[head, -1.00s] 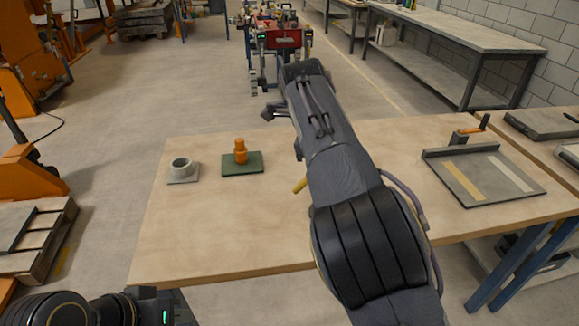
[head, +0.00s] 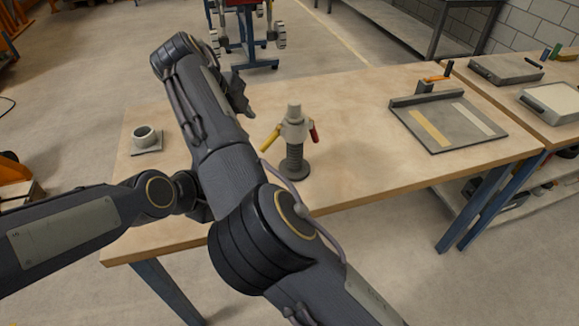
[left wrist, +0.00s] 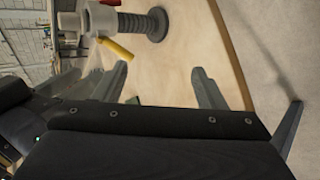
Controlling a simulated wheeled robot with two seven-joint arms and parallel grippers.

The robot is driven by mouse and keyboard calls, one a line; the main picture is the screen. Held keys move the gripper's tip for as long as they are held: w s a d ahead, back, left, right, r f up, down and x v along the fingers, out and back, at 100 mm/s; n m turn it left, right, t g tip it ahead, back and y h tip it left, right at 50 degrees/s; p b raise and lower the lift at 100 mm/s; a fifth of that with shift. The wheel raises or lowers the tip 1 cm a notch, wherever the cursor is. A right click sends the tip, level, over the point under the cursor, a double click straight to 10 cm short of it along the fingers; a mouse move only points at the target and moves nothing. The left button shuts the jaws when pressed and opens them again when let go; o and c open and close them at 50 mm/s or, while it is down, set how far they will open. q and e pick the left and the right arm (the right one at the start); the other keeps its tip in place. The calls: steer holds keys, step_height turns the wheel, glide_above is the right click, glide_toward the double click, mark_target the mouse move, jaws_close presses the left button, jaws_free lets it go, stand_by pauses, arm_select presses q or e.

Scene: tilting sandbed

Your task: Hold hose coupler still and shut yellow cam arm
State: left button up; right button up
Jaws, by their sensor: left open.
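The hose coupler (head: 294,128) is a pale grey fitting standing upright on a dark ribbed hose (head: 294,157) with a round base. The yellow cam arm (head: 271,139) sticks out to its lower left, away from the body. A red cam arm (head: 314,134) hangs at its right. In the left wrist view the coupler (left wrist: 100,19) and yellow arm (left wrist: 115,49) lie at upper left, beyond my open, empty left gripper (left wrist: 158,84). In the head view my right arm hides the left gripper. My right gripper (head: 238,96) is left of the coupler, apart from it; its fingers are unclear.
A grey ring-shaped cup on a plate (head: 144,136) sits at the table's left. A grey tray with strips (head: 404,101) lies at the right. The wooden table (head: 362,130) is clear between coupler and tray. My right arm crosses over the left part.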

mark_target(293, 163)
arm_select(q)
steer(key=w+d+f+n+t+y, duration=0.1)
steer(key=w+d+f+n, duration=0.2)
steer(key=n, duration=0.3)
steer(key=w+d+f+n+t, duration=0.1)
steer(key=w+d+f+n, duration=0.3)
steer(key=w+n, duration=0.2)
steer(key=w+d+f+n+t+y, duration=0.1)
steer(key=w+d+f+n+t, duration=0.1)
steer(key=n, duration=0.6)
steer(key=shift+w+d+f+y, duration=0.1)
steer(key=shift+w+d+f, duration=0.25)
steer(key=shift+w, duration=0.25)
steer(key=shift+w+d+f+y, duration=0.1)
steer(key=shift+w+d+f, duration=0.15)
steer(key=shift+w, duration=0.3)
steer(key=shift+w+d+f+y, duration=0.1)
steer(key=shift+w+d+f, duration=0.15)
steer(key=shift+w+d, duration=0.25)
steer(key=shift+w+a+f+n+y, duration=0.2)
steer(key=shift+w+f+n+y, duration=0.1)
steer(key=shift+w+f, duration=0.15)
steer(key=shift+t, duration=0.3)
steer(key=x, duration=0.7)
steer(key=shift+w, duration=0.15)
